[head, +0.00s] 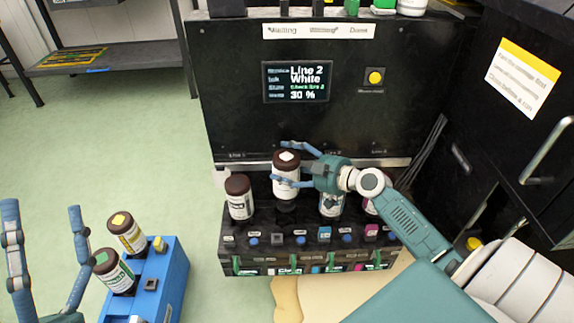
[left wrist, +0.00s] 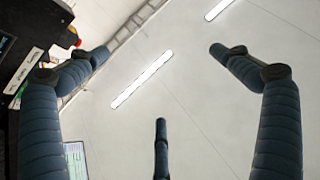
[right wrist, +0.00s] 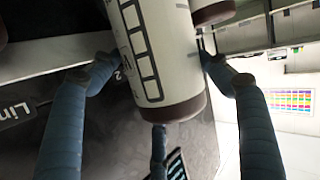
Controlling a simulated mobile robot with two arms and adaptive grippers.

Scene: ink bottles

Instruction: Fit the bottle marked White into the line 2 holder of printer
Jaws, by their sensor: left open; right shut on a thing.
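A brown-capped bottle with a pale label and a white mark on its cap (head: 286,188) is upright in my right gripper (head: 290,165). It is over the second position of the printer (head: 300,124), whose screen (head: 296,82) reads Line 2, White, 30 %. A dark holder (head: 286,206) shows just below the bottle; I cannot tell whether they touch. In the right wrist view the bottle (right wrist: 165,60) is between the fingers, with part of its label visible. My left gripper (head: 44,212) is open and empty at the lower left.
A capped bottle (head: 239,200) stands left of the held one. Another (head: 331,204) stands to the right, and one more (head: 372,207) is mostly behind my arm. A blue carrier (head: 174,283) holds a yellow-marked bottle (head: 126,236) and a green-marked bottle (head: 114,274).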

